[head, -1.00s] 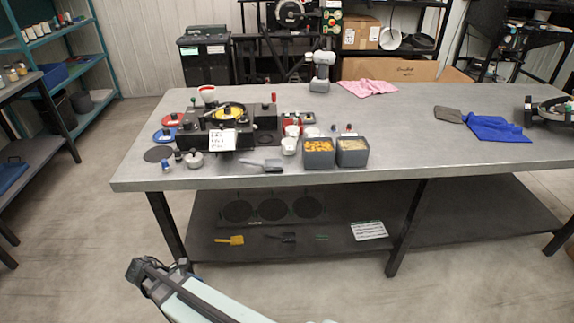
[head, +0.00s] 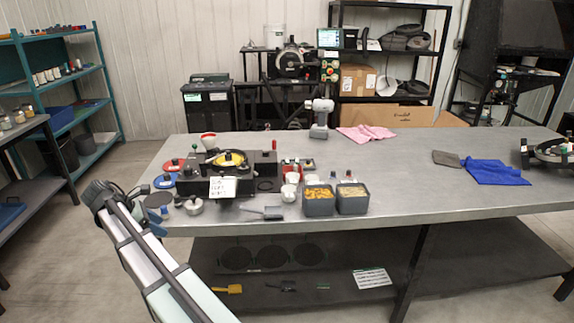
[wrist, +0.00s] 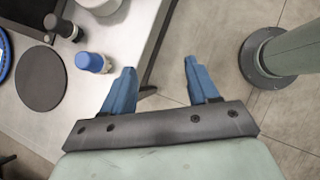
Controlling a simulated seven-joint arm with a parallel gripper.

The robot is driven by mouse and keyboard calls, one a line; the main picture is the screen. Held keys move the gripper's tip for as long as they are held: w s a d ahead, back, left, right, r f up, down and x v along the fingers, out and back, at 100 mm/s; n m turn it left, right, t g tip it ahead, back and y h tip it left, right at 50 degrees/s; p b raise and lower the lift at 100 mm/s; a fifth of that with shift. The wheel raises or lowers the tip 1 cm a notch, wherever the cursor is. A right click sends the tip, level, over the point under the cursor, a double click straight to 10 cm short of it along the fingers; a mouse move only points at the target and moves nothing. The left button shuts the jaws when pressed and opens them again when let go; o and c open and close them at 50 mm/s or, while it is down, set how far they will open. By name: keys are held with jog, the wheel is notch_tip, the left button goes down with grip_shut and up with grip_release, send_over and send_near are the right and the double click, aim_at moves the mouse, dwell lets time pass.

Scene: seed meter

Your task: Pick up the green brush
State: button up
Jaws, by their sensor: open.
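A small thin green item (head: 323,287) lies on the lower shelf under the table, right of a small black item. It may be the green brush, but it is too small to tell. It does not show in the wrist view. My gripper (wrist: 159,72) is open and empty, its two blue fingers apart over the floor just off the table's edge. In the head view my arm reaches up at the left to the table's front left corner; the fingers are not clear there.
The table (head: 420,205) holds a black seed meter (head: 235,172), two grey bins and a blue-capped bottle (wrist: 90,63) near my gripper. On the lower shelf (head: 480,255) lie a yellow scoop (head: 228,289), dark discs and a white sheet (head: 372,278). A table leg (head: 413,272) stands in front.

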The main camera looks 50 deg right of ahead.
jog(key=w+d+r, duration=0.2)
jog(key=d+r, duration=0.2)
jog(key=r, duration=0.5)
jog(key=w+d+r+t, duration=0.1)
jog(key=d+r, duration=0.3)
jog(key=r, duration=0.6)
jog(key=w+d+r, duration=0.2)
jog(key=d+r, duration=0.3)
jog(key=r, duration=0.4)
jog(key=m+t+y, duration=0.1)
jog(key=m+y, duration=0.5)
jog(key=y, duration=0.1)
send_over(287, 160)
notch_tip(287, 160, down, 16)
jog(key=f, duration=0.8)
jog(key=shift+w+a, duration=0.15)
jog(key=shift+w, duration=0.1)
jog(key=shift+s+f, duration=0.15)
jog(key=shift+f, duration=1.15)
jog(key=shift+s+f, duration=0.1)
jog(key=shift+f, duration=1.15)
jog(key=shift+c, duration=0.3)
